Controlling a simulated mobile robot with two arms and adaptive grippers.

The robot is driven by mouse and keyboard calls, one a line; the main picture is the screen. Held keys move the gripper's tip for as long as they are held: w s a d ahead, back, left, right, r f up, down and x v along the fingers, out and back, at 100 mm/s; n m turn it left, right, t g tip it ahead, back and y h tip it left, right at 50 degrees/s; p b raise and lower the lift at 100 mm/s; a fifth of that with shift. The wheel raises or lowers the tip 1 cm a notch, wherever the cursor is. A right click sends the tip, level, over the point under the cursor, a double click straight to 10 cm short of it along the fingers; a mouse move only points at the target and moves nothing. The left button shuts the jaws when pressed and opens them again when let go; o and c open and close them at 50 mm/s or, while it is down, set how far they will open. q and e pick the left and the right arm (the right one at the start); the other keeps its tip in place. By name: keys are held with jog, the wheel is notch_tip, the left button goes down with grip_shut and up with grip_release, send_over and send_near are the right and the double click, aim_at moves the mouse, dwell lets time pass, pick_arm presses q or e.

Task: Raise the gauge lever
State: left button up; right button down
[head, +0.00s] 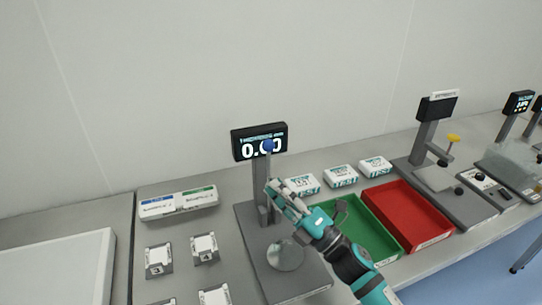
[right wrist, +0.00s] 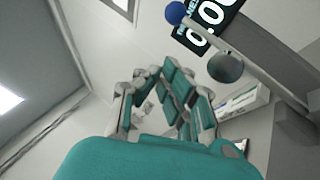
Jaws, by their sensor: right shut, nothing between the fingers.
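The gauge (head: 262,190) is a grey stand with a black display (head: 259,141) reading 0.00. Its lever ends in a blue ball knob (head: 268,145), seen in front of the display's lower edge. In the right wrist view the blue knob (right wrist: 175,12) is at the top, beside the display (right wrist: 207,24), with a grey round part (right wrist: 225,66) below it. My right gripper (head: 273,187) is shut and empty, in front of the gauge's column and below the knob, apart from it in the picture. It hides part of the column. My left gripper is not in view.
A green tray (head: 388,255) and a red tray (head: 440,232) lie right of the gauge. Several white boxes (head: 342,176) stand behind them. Small metal blocks (head: 204,248) lie to the left. Another instrument (head: 437,108) stands further right.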

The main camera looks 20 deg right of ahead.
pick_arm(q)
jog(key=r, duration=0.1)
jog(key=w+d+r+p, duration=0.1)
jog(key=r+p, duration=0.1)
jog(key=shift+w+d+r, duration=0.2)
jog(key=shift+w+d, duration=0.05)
pick_arm(e)
jog(key=w+r, duration=0.3)
jog(key=w, duration=0.2)
jog(key=shift+w, duration=0.35)
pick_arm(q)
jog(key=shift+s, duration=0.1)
pick_arm(e)
jog(key=shift+a, duration=0.1)
